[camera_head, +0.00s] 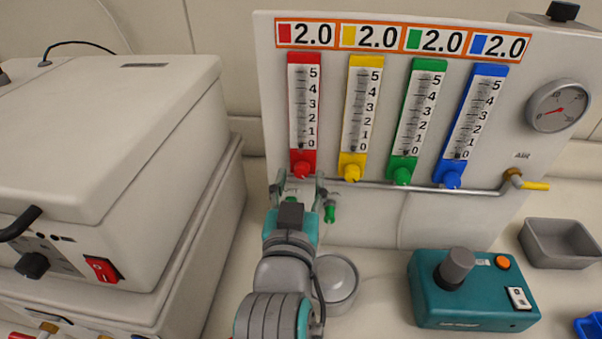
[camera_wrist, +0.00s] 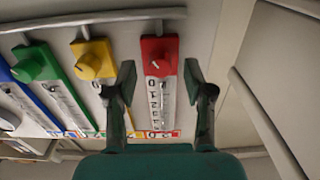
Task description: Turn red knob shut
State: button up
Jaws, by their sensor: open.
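The red knob (camera_head: 302,169) sits at the bottom of the red flowmeter (camera_head: 303,110), the leftmost of a row on an upright white panel. In the wrist view the red knob (camera_wrist: 159,62) lies between the fingers, slightly beyond the fingertips, with a small white mark on its face. My gripper (camera_head: 299,184) is in front of and just below the knob in the head view. My gripper (camera_wrist: 160,75) is open, with one finger on each side of the knob and gaps on both sides. Contact with the knob is not visible.
Yellow (camera_head: 352,172), green (camera_head: 402,175) and blue (camera_head: 453,180) knobs stand to the right. A metal pipe (camera_head: 420,188) runs below them. A big beige machine (camera_head: 110,130) stands on the left. A teal device (camera_head: 470,290) and grey tray (camera_head: 558,243) stand at the right.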

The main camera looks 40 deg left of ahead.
jog(key=shift+x, duration=1.1)
grip_shut()
jog(key=shift+n, duration=0.3)
